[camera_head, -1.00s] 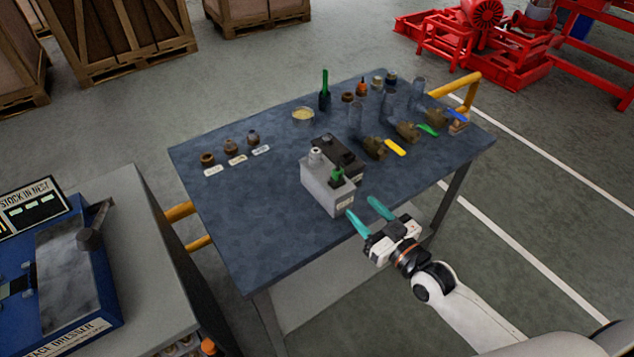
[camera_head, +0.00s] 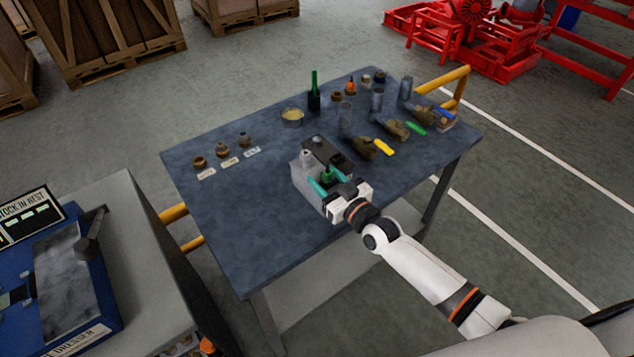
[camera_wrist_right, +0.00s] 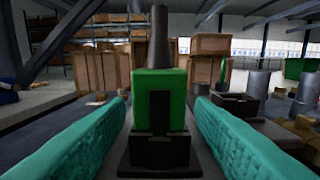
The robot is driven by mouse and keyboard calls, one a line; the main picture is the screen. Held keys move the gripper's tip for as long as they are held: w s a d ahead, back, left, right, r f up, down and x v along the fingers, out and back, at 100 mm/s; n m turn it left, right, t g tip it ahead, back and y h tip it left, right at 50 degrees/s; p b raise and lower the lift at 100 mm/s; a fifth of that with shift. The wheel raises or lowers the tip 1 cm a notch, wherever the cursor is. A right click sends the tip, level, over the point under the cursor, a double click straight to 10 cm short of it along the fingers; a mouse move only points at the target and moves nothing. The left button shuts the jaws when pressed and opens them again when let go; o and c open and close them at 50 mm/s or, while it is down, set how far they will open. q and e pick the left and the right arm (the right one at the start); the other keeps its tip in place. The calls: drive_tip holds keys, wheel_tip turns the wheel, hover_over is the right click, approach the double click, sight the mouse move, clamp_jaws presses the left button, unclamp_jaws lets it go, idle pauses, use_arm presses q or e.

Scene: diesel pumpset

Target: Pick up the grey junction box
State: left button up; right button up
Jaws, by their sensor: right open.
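The grey junction box (camera_head: 303,180) stands on the blue-grey table near its front edge, partly hidden behind my right gripper in the head view. A green and black fitting (camera_head: 327,175) sits on its top, and a light round knob (camera_head: 306,156) is at its back corner. My right gripper (camera_head: 328,182) is at the box top, its teal fingers open on either side of the green fitting. In the right wrist view the green fitting (camera_wrist_right: 160,100) stands upright between the two fingers, with gaps visible at both sides. My left gripper is out of view.
A dark open tray (camera_head: 325,148) lies right behind the box. Brass valves with coloured handles (camera_head: 366,148), a green bottle (camera_head: 314,100) and clear cylinders (camera_head: 345,115) stand farther back. Small labelled fittings (camera_head: 226,157) are at left. The table's left front is clear.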

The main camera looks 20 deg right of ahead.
clamp_jaws()
drive_tip(key=shift+r, duration=0.15)
idle(0.4)
